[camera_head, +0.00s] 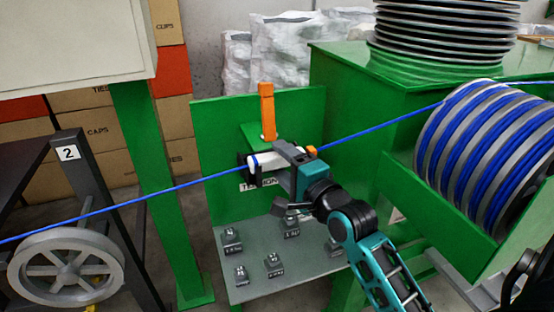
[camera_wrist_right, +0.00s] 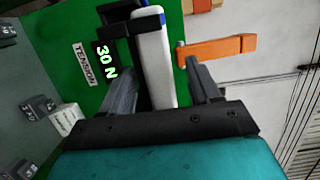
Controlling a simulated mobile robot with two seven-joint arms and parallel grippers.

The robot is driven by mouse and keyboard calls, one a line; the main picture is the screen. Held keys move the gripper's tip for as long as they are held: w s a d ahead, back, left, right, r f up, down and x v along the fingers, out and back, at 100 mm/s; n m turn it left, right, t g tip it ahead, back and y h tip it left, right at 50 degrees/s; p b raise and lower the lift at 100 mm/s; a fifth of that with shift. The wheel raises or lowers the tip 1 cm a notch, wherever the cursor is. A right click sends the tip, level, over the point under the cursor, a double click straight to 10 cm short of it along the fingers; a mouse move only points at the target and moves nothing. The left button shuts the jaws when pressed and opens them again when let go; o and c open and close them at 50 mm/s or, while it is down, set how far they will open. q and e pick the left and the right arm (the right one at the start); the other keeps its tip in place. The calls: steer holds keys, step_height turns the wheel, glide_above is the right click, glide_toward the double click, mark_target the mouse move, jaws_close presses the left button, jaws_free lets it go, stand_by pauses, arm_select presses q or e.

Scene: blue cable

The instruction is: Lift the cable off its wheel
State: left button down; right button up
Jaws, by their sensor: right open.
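The blue cable (camera_head: 150,195) runs taut across the head view, from the left edge past a white wheel (camera_head: 265,161) on the green tension stand to the drum at right. The wheel shows as a long white shape in the wrist view (camera_wrist_right: 152,60), with only small blue bits of cable visible by it. My right gripper (camera_head: 279,168) is at the wheel, its jaws open; in the wrist view its fingers (camera_wrist_right: 163,85) stand on either side of the white wheel. The gripper hides part of the cable and wheel. My left gripper is not in view.
An orange lever (camera_head: 267,108) stands just behind the wheel. A display (camera_wrist_right: 106,60) reads 30 N. Several grey weights (camera_head: 274,262) sit on the shelf below. A grey spoked wheel (camera_head: 66,268) is at left. The cable drum (camera_head: 492,150) is at right.

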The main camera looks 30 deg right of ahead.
steer(key=shift+w, duration=0.85)
steer(key=c, duration=0.9)
steer(key=shift+c, duration=0.5)
steer(key=shift+r, duration=0.1)
